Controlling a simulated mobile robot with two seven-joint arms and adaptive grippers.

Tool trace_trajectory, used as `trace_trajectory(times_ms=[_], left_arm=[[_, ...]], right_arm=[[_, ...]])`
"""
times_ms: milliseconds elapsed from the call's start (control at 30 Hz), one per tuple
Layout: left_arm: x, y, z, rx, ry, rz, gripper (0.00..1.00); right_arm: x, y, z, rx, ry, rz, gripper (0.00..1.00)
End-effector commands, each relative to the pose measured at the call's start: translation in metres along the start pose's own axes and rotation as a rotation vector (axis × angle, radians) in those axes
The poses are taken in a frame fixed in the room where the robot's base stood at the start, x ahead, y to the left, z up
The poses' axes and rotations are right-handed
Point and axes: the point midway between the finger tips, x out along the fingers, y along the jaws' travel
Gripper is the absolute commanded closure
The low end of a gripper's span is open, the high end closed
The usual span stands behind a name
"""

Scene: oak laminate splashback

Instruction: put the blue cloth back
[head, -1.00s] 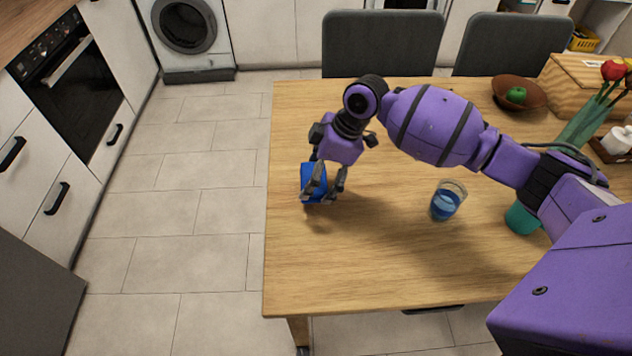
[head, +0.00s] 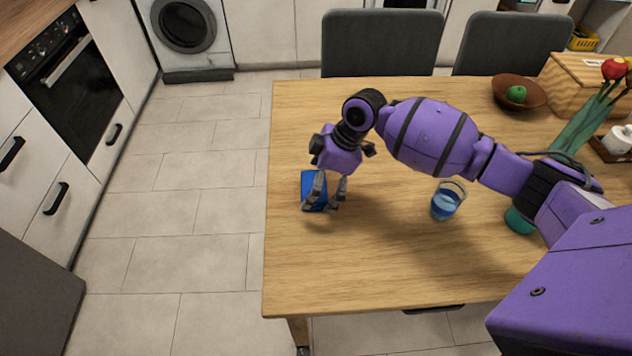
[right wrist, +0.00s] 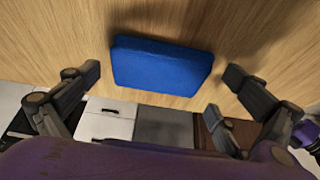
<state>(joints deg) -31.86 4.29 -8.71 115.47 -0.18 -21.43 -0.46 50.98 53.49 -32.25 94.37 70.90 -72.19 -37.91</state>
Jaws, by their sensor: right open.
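The blue cloth (head: 309,187), a folded flat pad, appears to lie on the wooden table near its left edge. It also shows in the right wrist view (right wrist: 160,68), ahead of the fingertips. My right gripper (head: 329,206) is over the cloth's right side in the head view, its fingers partly covering it. In the right wrist view the two fingers (right wrist: 165,78) are spread wide, with the cloth between and beyond them and nothing gripped. My left gripper is not in view.
A glass of blue liquid (head: 446,201) stands right of the gripper. A brown bowl with a green fruit (head: 516,94) and a wooden box (head: 585,90) are at the back right. A teal vase (head: 519,220) is partly behind my arm. The table front (head: 370,275) is clear.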

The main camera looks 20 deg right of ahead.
Motion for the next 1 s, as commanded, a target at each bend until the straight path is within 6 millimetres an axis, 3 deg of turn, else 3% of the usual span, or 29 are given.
trace_trajectory(times_ms=[233,500,700,1000], left_arm=[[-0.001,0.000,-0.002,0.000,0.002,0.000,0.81],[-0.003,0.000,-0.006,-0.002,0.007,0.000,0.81],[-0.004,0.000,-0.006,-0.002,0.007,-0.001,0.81],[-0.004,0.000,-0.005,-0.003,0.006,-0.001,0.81]], right_arm=[[-0.018,0.001,-0.001,0.000,0.000,0.004,0.00],[-0.077,0.001,-0.001,-0.001,-0.001,0.004,0.00],[-0.110,0.001,-0.002,0.000,0.000,0.002,0.00],[-0.124,0.000,-0.002,0.000,0.000,-0.001,0.00]])
